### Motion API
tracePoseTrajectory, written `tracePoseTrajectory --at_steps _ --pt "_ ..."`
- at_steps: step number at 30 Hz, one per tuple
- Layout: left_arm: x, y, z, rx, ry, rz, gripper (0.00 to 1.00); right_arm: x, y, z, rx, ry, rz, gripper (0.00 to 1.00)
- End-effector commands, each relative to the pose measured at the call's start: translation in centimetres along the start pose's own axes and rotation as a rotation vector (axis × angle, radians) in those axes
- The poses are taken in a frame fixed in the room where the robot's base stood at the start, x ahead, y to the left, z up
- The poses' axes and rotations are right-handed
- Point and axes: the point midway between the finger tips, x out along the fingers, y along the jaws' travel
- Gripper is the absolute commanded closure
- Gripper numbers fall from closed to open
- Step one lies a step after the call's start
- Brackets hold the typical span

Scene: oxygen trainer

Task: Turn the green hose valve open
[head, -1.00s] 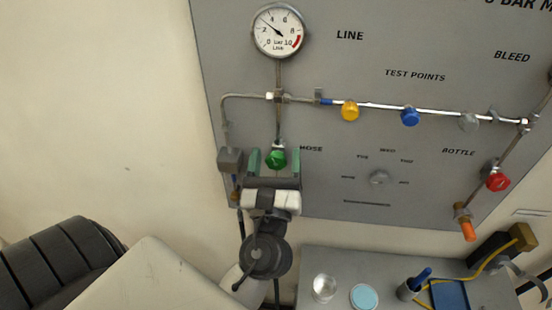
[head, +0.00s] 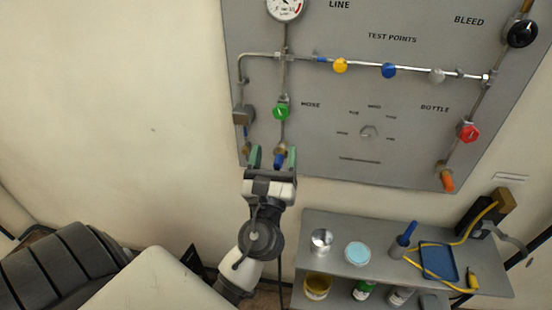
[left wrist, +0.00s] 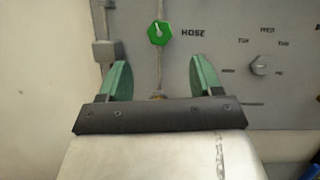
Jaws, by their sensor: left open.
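The green hose valve (head: 281,111) is a small knob on a vertical pipe of the grey panel, left of the HOSE label. It also shows in the left wrist view (left wrist: 159,33), beyond and above the fingertips, with a pale mark on its face. My left gripper (head: 273,157) is open, its two green fingers pointing up at the panel, below the valve and apart from it. In the left wrist view the gap between the fingers (left wrist: 161,78) is empty. Whether the valve is open or closed I cannot tell. My right gripper is not in view.
The panel (head: 330,130) also bears a gauge (head: 286,6), a red valve (head: 468,132), a black knob (head: 522,33) and coloured test points. A blue-ended hose fitting (head: 280,161) sits near the fingers. A grey shelf (head: 330,267) with cups and a blue tray stands lower right.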

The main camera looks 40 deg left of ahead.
Motion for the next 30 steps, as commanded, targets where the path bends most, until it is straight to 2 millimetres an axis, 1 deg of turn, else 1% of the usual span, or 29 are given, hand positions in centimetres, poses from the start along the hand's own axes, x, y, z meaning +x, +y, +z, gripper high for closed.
tracePoseTrajectory --at_steps 1,3,8,10,11,14,15,18,21,23,25,30 --pt "0.0 0.0 0.0 0.000 0.000 0.000 0.35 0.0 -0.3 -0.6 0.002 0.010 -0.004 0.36" --pt "0.0 0.0 0.0 0.000 0.000 -0.001 0.35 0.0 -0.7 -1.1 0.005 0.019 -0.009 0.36" --pt "0.0 0.0 0.0 -0.001 0.000 -0.001 0.35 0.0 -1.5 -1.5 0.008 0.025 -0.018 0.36" --pt "0.2 -0.1 0.3 -0.007 -0.003 -0.003 0.35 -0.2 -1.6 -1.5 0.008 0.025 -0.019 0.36" --pt "0.3 -0.3 0.6 -0.014 -0.006 -0.006 0.35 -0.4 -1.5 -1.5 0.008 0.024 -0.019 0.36" --pt "1.0 -1.1 2.4 -0.059 -0.014 -0.018 0.35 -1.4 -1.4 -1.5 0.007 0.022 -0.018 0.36" --pt "1.3 -1.5 3.3 -0.085 -0.012 -0.024 0.35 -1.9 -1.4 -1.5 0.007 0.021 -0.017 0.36" --pt "1.9 -2.6 5.1 -0.144 0.027 -0.045 0.35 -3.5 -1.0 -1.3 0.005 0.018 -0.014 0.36" --pt "1.9 -3.2 5.8 -0.164 0.111 -0.060 0.35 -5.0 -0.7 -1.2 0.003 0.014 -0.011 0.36" --pt "1.7 -3.1 5.8 -0.152 0.171 -0.061 0.35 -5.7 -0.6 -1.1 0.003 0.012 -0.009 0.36" --pt "1.4 -2.6 5.5 -0.120 0.239 -0.054 0.35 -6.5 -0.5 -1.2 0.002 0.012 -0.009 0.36" --pt "0.6 -0.8 4.7 -0.032 0.357 -0.020 0.35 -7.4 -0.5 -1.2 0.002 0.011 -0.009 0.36"
